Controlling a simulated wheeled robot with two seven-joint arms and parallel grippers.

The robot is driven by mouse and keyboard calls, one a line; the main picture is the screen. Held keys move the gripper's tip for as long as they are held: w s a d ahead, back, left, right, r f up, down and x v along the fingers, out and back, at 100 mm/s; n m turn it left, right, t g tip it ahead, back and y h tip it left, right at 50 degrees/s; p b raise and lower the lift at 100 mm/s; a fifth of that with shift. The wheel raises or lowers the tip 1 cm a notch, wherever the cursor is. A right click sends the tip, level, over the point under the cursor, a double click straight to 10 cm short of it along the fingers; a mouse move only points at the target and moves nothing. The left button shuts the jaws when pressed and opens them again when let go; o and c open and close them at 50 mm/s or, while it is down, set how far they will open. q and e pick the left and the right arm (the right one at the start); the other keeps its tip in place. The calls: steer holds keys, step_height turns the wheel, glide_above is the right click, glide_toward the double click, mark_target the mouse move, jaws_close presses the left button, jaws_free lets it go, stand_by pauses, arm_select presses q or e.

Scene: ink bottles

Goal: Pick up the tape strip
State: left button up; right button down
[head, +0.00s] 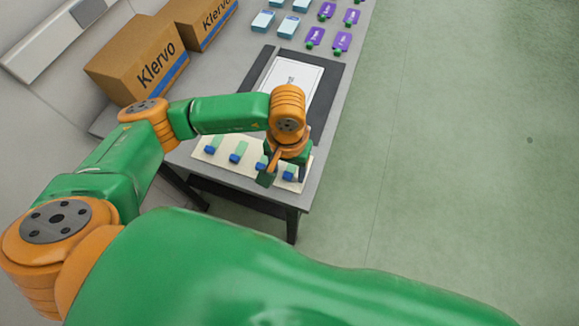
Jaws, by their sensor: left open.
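I cannot tell whether the fingers touch that strip. My right gripper is out of view.
A white sheet (301,80) lies on a dark mat (329,85) behind the board. Two Klervo cartons (137,58) stand at the left edge. Open green floor (460,150) lies right of the table.

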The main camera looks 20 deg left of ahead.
arm_select(q)
steer(key=shift+s, duration=0.15)
steer(key=c, duration=0.9)
steer(key=shift+c, duration=0.2)
